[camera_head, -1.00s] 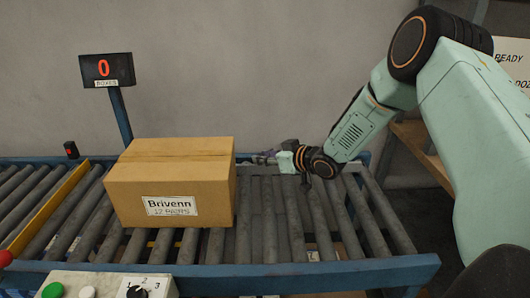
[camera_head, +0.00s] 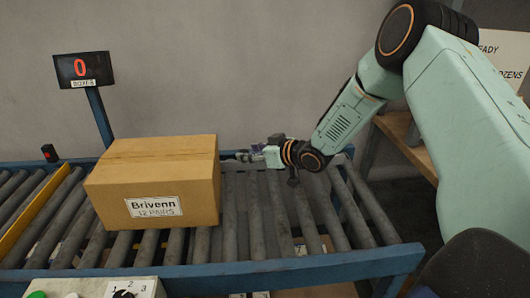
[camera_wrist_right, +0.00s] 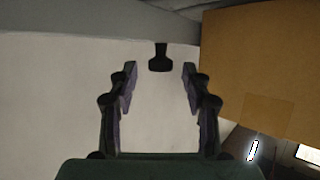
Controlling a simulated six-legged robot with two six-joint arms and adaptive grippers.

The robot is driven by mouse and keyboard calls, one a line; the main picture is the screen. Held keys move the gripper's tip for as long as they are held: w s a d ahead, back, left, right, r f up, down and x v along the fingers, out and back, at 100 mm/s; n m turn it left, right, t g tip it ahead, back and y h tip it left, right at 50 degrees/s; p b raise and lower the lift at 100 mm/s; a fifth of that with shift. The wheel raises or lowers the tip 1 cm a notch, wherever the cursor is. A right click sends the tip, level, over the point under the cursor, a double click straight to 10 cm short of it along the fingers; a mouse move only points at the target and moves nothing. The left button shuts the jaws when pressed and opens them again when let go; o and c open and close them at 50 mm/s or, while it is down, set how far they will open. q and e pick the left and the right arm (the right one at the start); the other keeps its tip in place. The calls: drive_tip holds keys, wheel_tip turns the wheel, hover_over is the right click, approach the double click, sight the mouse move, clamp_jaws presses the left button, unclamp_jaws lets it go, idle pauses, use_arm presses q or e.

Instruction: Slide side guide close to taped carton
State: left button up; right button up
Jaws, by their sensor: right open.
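The taped carton (camera_head: 155,185), brown and labelled Brivenn, sits closed on the rollers and also fills the right of the right wrist view (camera_wrist_right: 260,60). My right gripper (camera_head: 243,156) is by the carton's back right corner, pointing left. In the right wrist view my right gripper (camera_wrist_right: 160,76) is open and empty. A black knob (camera_wrist_right: 160,58) shows between and just beyond its fingertips; contact cannot be told. My left gripper is not in view.
A yellow bar (camera_head: 38,215) crosses the rollers left of the carton. A counter display (camera_head: 83,70) reading 0 stands behind on a blue post. A control box (camera_head: 95,288) is at the front left. The rollers right of the carton are clear.

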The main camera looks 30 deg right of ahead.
drive_tip(key=v, duration=1)
drive_tip(key=shift+s+d, duration=0.2)
drive_tip(key=shift+s, duration=0.15)
drive_tip(key=shift+r, duration=0.1)
idle(0.3)
